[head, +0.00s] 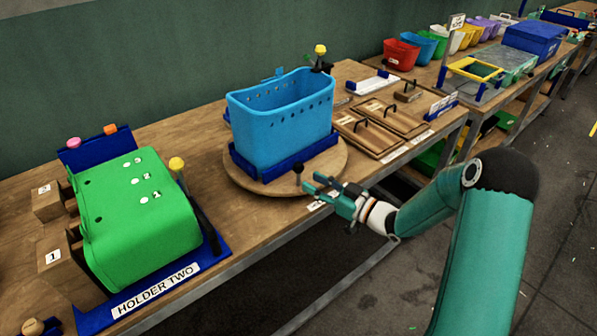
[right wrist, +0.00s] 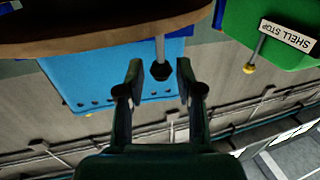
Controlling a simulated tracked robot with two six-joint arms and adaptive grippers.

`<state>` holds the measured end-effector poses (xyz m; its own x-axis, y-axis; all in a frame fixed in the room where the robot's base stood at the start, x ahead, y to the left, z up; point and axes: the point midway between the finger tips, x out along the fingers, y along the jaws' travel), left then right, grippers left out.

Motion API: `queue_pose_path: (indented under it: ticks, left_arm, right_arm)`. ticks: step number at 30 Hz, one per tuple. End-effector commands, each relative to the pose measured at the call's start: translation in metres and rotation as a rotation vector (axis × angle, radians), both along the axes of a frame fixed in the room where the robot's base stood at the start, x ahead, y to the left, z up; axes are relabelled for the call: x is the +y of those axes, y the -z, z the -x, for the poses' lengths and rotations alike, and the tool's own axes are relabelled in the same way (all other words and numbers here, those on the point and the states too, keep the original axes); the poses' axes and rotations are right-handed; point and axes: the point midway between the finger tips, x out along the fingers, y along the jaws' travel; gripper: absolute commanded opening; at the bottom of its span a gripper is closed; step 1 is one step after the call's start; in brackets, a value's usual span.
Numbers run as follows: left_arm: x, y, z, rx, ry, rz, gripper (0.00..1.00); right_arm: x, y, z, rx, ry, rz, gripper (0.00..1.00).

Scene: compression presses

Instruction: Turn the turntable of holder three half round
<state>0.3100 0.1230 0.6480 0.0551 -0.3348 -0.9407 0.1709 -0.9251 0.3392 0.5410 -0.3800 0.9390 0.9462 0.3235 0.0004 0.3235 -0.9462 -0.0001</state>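The round wooden turntable (head: 240,180) lies on the bench and carries a blue holder frame (head: 262,172) with a blue perforated bin (head: 285,125) in it. A dark knob on a short post (head: 298,169) stands at the turntable's front rim. My right gripper (head: 315,183) is at that rim, just right of the knob, with its fingers apart. In the right wrist view, which looks upside down, the knob (right wrist: 160,71) shows between the two open fingers (right wrist: 160,80). I cannot tell whether either finger touches it. My left gripper is not in view.
Left of the turntable, a green shell (head: 140,215) sits in the blue fixture labelled HOLDER TWO (head: 155,290). Wooden boards with handles (head: 380,125) lie to the right. A yellow-topped post (head: 320,52) rises behind the bin. The floor before the bench is clear.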

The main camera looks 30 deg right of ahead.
Motion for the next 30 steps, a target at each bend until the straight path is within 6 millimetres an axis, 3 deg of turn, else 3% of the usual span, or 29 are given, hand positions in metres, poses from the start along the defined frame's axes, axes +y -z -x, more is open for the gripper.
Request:
queue_pose_path:
  ticks: [3, 9, 22, 28, 30]
  left_arm:
    - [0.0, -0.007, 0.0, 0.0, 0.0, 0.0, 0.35]
    - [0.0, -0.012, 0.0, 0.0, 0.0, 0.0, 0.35]
    - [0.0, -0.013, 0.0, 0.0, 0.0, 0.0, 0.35]
    - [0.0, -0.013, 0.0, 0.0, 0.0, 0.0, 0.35]
    - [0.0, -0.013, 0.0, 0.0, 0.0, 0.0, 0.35]
  right_arm:
    - [0.009, -0.002, -0.023, -0.001, -0.004, 0.0, 0.36]
    - [0.017, -0.001, -0.047, 0.0, -0.003, 0.0, 0.36]
    - [0.02, 0.001, -0.055, 0.001, -0.001, 0.0, 0.36]
    - [0.02, 0.0, -0.055, 0.001, -0.001, 0.0, 0.03]
    - [0.02, 0.0, -0.055, 0.001, -0.001, 0.0, 0.0]
